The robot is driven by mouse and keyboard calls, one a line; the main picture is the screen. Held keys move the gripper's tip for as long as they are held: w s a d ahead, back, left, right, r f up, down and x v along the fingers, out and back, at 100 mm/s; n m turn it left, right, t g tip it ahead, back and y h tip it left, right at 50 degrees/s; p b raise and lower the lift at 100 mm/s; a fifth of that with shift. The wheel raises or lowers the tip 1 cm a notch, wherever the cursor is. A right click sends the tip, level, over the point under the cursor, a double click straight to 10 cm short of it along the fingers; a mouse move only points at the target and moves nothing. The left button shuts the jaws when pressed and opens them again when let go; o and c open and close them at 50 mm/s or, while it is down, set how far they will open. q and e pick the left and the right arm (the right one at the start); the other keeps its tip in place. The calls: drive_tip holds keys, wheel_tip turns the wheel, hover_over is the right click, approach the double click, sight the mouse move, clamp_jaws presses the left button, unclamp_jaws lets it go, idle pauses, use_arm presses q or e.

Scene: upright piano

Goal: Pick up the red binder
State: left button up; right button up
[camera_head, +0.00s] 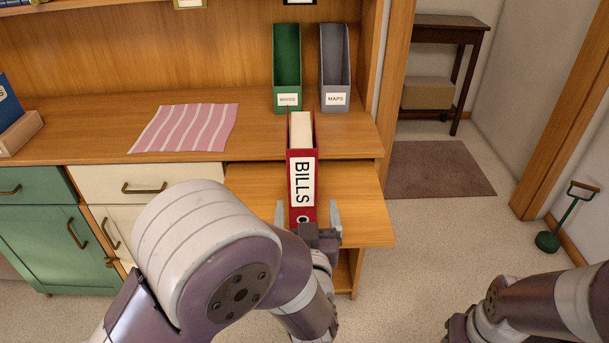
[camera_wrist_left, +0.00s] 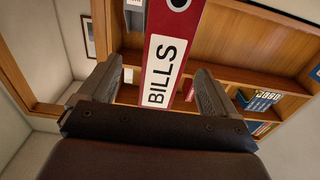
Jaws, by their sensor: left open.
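The red binder (camera_head: 301,165), labelled BILLS, stands upright on the pull-out wooden shelf (camera_head: 255,190), with pale pages showing at its top. My left gripper (camera_head: 307,213) is at the lower front of the binder, its fingers apart, one on each side of the spine. In the left wrist view the binder (camera_wrist_left: 172,60) stands between the open fingers (camera_wrist_left: 148,95). I cannot tell whether either finger touches it. My right arm shows at the lower right of the head view; its fingers cannot be made out.
A green NOTES file (camera_head: 287,65) and a grey MAPS file (camera_head: 335,65) stand on the upper surface behind the binder. A striped pink cloth (camera_head: 185,128) lies left of them. A doorway with a dark mat (camera_head: 438,168) is on the right.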

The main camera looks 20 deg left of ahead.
use_arm(q)
drive_tip(key=x, duration=0.7)
drive_tip(key=b+x, duration=0.1)
drive_tip(key=x, duration=0.2)
drive_tip(key=shift+w+a, duration=0.1)
drive_tip(key=shift+a, duration=0.25)
drive_tip(key=shift+r, duration=0.1)
drive_tip(key=c, duration=1.6)
